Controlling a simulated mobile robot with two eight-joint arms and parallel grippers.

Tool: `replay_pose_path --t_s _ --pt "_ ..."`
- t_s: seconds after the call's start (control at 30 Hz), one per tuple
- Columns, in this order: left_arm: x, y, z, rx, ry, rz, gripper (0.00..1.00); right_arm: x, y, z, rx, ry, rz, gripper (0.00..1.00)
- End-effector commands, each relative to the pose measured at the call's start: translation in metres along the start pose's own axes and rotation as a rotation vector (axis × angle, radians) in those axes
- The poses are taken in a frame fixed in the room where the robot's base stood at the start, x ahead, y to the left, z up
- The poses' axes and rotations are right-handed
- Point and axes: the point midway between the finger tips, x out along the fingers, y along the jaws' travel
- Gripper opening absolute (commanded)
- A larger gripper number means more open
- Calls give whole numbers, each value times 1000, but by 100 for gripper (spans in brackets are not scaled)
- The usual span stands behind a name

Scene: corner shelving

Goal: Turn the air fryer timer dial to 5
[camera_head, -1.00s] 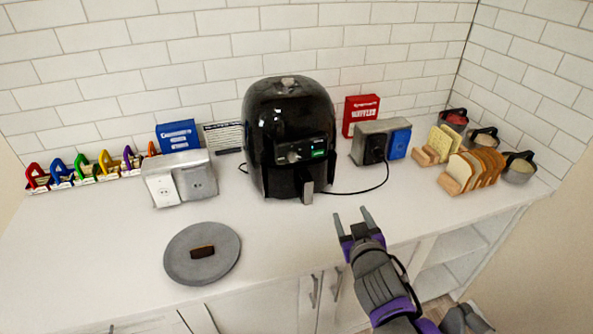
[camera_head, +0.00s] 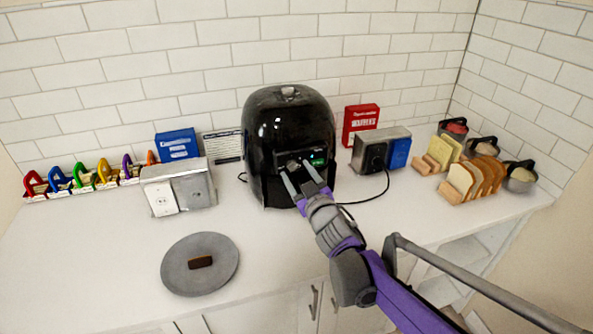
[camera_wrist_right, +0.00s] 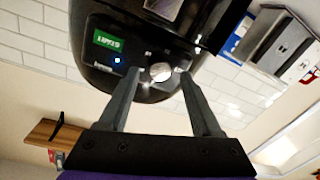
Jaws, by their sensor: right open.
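The black air fryer (camera_head: 288,115) stands on the counter against the tiled back wall. Its front panel with a green display (camera_wrist_right: 108,40) faces me. In the right wrist view, a round silver dial (camera_wrist_right: 160,72) sits on this panel. My right gripper (camera_head: 297,168) is open at the front of the panel. In the right wrist view its fingertips are on either side of the dial; I cannot tell whether they touch it. In the head view the gripper hides part of the panel, and the dial's setting cannot be read. My left gripper is not in view.
A metal outlet box (camera_head: 185,190) stands left of the fryer and another (camera_head: 378,148) right of it, near a black cord (camera_head: 375,198). A grey round plate (camera_head: 190,283) with a brown piece lies at the front left. Bread slices in a holder (camera_head: 470,180) stand right.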

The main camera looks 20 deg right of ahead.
Motion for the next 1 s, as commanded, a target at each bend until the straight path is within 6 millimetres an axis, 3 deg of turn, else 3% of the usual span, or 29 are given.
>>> replay_pose_path --t_s 0.4,0.77,1.0 --pt "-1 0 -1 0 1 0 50 10 0 0 0 -1 1 66" --pt "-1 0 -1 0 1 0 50 10 0 0 0 -1 1 3" --pt "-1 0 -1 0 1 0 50 10 0 0 -2 -1 1 0"
